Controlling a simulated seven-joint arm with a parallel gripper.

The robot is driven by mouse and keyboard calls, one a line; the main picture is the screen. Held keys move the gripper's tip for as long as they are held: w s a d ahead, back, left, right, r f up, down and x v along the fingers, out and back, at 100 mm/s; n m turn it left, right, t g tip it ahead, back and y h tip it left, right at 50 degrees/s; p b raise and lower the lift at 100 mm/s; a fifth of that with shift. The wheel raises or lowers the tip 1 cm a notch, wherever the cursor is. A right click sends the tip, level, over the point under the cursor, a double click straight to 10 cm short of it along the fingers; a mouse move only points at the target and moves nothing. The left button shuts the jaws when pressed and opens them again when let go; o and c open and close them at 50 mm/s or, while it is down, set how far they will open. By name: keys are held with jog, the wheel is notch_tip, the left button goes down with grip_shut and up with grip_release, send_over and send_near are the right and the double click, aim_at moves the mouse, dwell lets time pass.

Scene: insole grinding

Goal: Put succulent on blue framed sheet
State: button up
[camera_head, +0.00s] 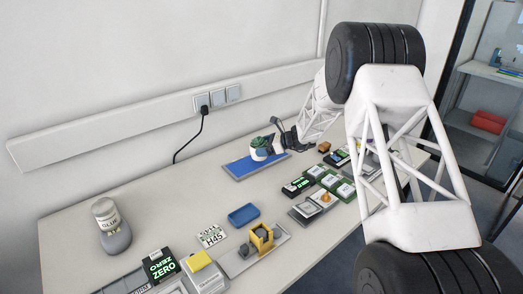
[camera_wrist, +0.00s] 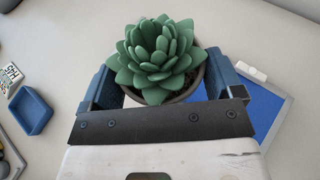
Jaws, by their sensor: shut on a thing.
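The blue framed sheet (camera_head: 242,166) is a flat blue panel with a grey frame. The pot is over the sheet in the head view; I cannot tell whether it touches it. In the wrist view the sheet (camera_wrist: 262,108) shows below and right of the pot, partly hidden by my gripper.
A blue tray (camera_head: 243,215) and an H45 card (camera_head: 210,237) lie nearer the front. A glue bottle (camera_head: 107,222) stands at the left. Several small devices (camera_head: 318,172) lie right of the sheet.

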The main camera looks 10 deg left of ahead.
jog(key=shift+w+a+f, duration=0.1)
jog(key=shift+w+a, duration=0.2)
jog(key=shift+w, duration=0.65)
jog(key=shift+w+a+f, duration=0.1)
jog(key=shift+w+a, duration=0.15)
jog(key=shift+w, duration=0.65)
jog(key=shift+f, duration=0.1)
jog(key=shift+f, duration=1.6)
jog(key=shift+f, duration=0.15)
jog(key=o, duration=0.9)
jog(key=v, duration=1.2)
